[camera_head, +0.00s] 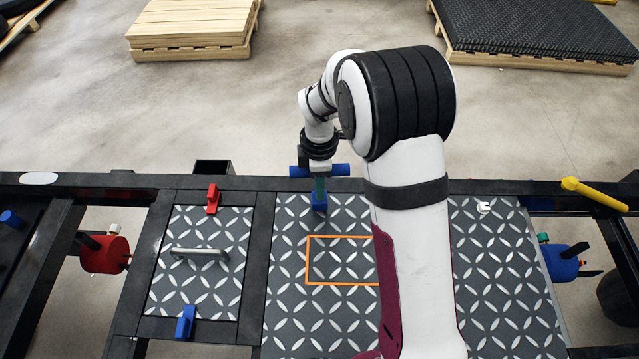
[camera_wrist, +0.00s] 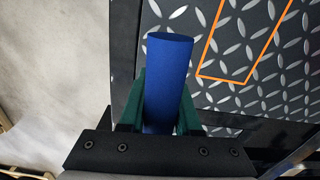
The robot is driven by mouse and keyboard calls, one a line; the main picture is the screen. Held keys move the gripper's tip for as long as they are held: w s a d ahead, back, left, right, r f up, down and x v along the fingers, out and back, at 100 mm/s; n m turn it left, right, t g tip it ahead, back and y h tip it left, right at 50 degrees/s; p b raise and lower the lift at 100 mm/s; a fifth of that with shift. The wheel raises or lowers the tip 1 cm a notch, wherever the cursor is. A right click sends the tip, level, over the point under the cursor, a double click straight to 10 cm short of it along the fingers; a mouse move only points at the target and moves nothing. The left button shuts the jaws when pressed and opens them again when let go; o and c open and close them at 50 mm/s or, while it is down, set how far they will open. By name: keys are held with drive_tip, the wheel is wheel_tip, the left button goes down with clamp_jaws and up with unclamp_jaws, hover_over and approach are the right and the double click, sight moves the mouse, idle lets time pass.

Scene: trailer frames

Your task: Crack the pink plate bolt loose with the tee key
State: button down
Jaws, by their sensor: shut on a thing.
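The tee key is blue, with a crossbar (camera_head: 340,170) running left to right at the far edge of the large tread plate (camera_head: 285,270). A blue part also shows below my gripper (camera_head: 319,185), over the plate; I cannot tell if it touches. In the wrist view, the green fingers of my gripper (camera_wrist: 163,100) stand on both sides of a blue cylinder of the tee key (camera_wrist: 168,60) and are shut on it. The pink plate bolt is not visible in either view. My arm covers part of the plate.
An orange outline (camera_head: 342,284) marks the plate. A smaller hatch (camera_head: 230,235) at left has a grey handle (camera_head: 199,252), a red clamp (camera_head: 213,198) and a blue clamp (camera_head: 186,322). A yellow lever (camera_head: 595,193) and a small white piece (camera_head: 484,207) lie right.

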drive_tip(key=shift+r, duration=2.15)
drive_tip(key=s+d+r+m, duration=0.2)
drive_tip(key=d+r+m, duration=0.3)
drive_tip(key=r+m, duration=0.3)
drive_tip(key=s+d+r+m, duration=0.3)
drive_tip(key=d+r+m, duration=0.3)
drive_tip(key=r+m, duration=0.3)
drive_tip(key=shift+s+r+m, duration=0.3)
drive_tip(key=shift+m, duration=0.7)
drive_tip(key=shift+w+f, duration=0.1)
drive_tip(key=shift+f, duration=0.05)
